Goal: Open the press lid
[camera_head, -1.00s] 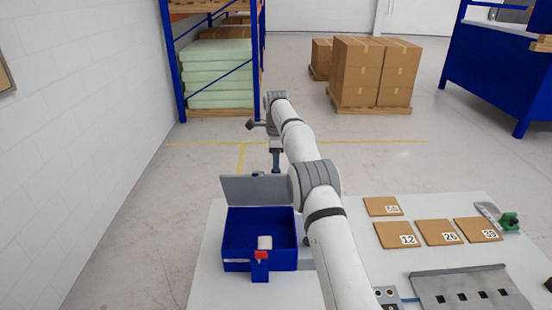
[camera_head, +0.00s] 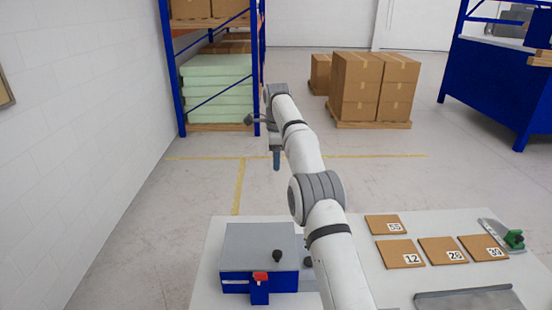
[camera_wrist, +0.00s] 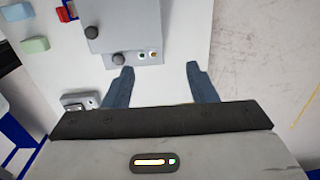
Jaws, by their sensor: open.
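The press has a blue body (camera_head: 235,284) and stands on the table's left part in the head view. Its grey lid (camera_head: 258,243) lies flat and shut over the body, with a dark knob (camera_head: 277,256) on top. A red latch piece (camera_head: 260,277) is at the front. In the wrist view the lid (camera_wrist: 120,14) and its knob (camera_wrist: 92,32) show at the top, left of centre. My gripper (camera_wrist: 160,68) is open and empty, with its fingers apart from the lid. In the head view it (camera_head: 276,160) hangs above and beyond the press. The press's inside is hidden.
Several numbered brown pads (camera_head: 400,254) lie on the white table (camera_head: 370,264) to the right, near a green-handled tool (camera_head: 514,240). A grey panel (camera_head: 468,300) is at the front edge. Green (camera_wrist: 36,45) and blue (camera_wrist: 17,11) blocks show in the wrist view.

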